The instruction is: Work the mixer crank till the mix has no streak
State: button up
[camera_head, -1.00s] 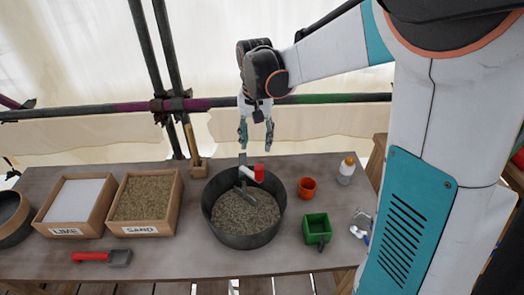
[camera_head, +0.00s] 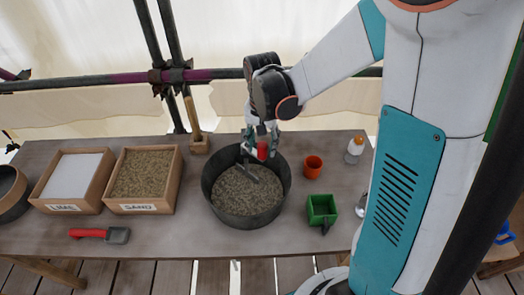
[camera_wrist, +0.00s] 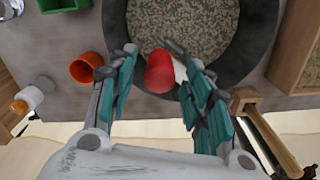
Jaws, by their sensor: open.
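The mixing tub (camera_head: 216,214) is dark and round and stands mid-table, holding a grey-brown, grainy mix (camera_head: 250,196). I cannot make out a clear streak in it. The mixer crank's red grip (camera_head: 262,151) stands at the tub's far side, with a grey metal paddle reaching into the mix. My gripper (camera_head: 262,143) is at the red grip. In the wrist view my open gripper (camera_wrist: 163,75) has its teal-padded fingers on either side of the red grip (camera_wrist: 159,72). A gap shows on the left; contact on the right is unclear. Part of the crank is hidden.
An orange cup (camera_head: 313,166), a green container (camera_head: 321,209) and a white bottle with an orange cap (camera_head: 354,150) stand right of the tub.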

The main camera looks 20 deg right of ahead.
jog(key=shift+f, duration=1.3)
jog(key=shift+c, duration=0.5)
grip_shut()
jog(key=w+a+m+b, duration=0.2)
jog(key=a+m, duration=0.7)
jog(key=m, duration=0.7)
jog(key=shift+a, duration=0.2)
